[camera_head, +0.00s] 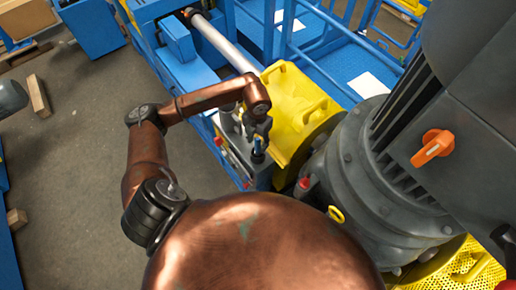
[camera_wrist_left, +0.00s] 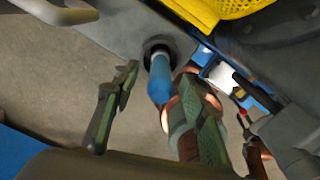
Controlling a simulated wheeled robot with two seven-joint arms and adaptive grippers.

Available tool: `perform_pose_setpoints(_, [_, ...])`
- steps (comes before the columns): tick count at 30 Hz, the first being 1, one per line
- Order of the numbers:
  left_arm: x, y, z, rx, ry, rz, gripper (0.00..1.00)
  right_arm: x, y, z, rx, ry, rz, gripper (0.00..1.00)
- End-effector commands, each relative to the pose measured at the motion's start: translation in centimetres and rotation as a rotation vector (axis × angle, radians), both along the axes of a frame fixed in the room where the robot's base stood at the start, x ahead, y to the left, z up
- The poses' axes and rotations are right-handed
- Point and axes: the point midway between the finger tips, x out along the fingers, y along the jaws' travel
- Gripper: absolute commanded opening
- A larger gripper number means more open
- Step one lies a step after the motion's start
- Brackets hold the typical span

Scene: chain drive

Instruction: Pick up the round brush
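A blue rounded handle (camera_wrist_left: 160,80) stands in a dark ring in a grey plate in the left wrist view; I take it to be the round brush's handle. Its bristles do not show. My left gripper (camera_wrist_left: 157,95) is open, with one finger on each side of the handle and visible gaps. In the head view, the left gripper (camera_head: 257,132) points down over the grey holder beside the yellow guard. A small blue piece (camera_head: 258,144) shows at its fingertips. My right gripper is not clearly in view.
The yellow guard (camera_head: 293,100) and a large grey motor (camera_head: 365,170) stand close on the right. The grey holder (camera_head: 240,148) sits on the blue frame's edge. Open grey floor (camera_head: 75,150) lies to the left, with a wood block (camera_head: 38,96).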

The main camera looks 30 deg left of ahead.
Motion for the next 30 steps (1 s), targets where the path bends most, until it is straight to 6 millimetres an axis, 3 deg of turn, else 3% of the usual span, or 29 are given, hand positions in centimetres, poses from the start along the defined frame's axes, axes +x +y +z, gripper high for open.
perform_pose_setpoints(9, [-0.1,0.0,-4.1,-0.001,0.001,0.001,0.4,0.4,0.0,1.4,0.001,-0.006,0.0,0.31])
perform_pose_setpoints(17, [-0.1,0.1,-4.6,0.0,0.0,0.002,0.4,1.4,0.1,1.4,0.001,-0.018,0.003,0.31])
perform_pose_setpoints(30, [-0.2,0.2,-4.5,0.0,0.0,0.003,0.11,1.1,0.0,1.4,0.001,-0.014,0.002,0.31])
